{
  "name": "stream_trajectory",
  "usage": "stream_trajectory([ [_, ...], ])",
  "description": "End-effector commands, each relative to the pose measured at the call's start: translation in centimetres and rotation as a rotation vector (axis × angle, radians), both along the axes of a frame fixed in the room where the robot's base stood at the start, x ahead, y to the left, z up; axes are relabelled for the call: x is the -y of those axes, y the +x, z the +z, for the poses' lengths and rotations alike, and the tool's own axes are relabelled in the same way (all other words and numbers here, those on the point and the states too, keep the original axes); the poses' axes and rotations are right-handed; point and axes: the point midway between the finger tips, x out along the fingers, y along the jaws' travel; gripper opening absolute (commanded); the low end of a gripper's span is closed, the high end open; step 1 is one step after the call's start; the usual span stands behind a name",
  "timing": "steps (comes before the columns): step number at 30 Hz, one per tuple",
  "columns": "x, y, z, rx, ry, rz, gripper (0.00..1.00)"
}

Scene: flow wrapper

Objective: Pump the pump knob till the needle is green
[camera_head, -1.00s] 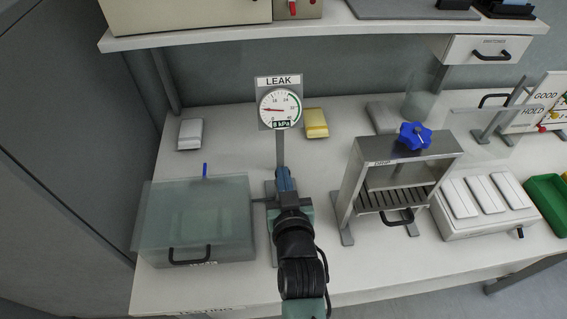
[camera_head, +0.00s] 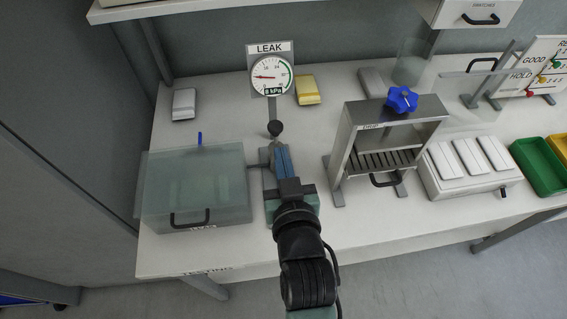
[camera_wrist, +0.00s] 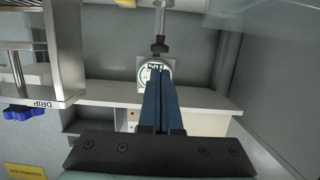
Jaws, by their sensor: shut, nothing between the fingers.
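The black pump knob (camera_head: 275,129) stands below the LEAK gauge (camera_head: 270,76). The gauge's red needle points left, away from the green arc at the dial's upper right. My gripper (camera_head: 279,147) is shut and empty, its blue fingers just in front of and below the knob in the head view; I cannot tell whether they touch it. In the wrist view, which looks upside down, the knob (camera_wrist: 159,46) shows beyond the fingertips of my gripper (camera_wrist: 161,72), with the gauge (camera_wrist: 153,66) partly hidden behind them. The pump's base is mostly hidden by my arm.
A translucent box (camera_head: 194,185) stands close on the left. A metal DRIP frame (camera_head: 440,115) with a blue star knob (camera_head: 402,99) stands close on the right. A yellow block (camera_head: 307,90) and a white block (camera_head: 184,104) lie behind.

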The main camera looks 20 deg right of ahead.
Motion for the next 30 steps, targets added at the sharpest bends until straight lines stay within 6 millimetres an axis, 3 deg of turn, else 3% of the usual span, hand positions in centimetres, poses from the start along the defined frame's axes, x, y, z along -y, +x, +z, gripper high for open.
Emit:
stream_trajectory([
  [7, -0.4, -1.5, 0.4, 0.0, 0.0, 0.0, 0.0],
  [26, -0.4, -1.5, 0.5, 0.001, 0.0, 0.0, 0.0],
  [30, -0.5, -1.5, 1.8, 0.0, 0.0, 0.001, 0.0],
])
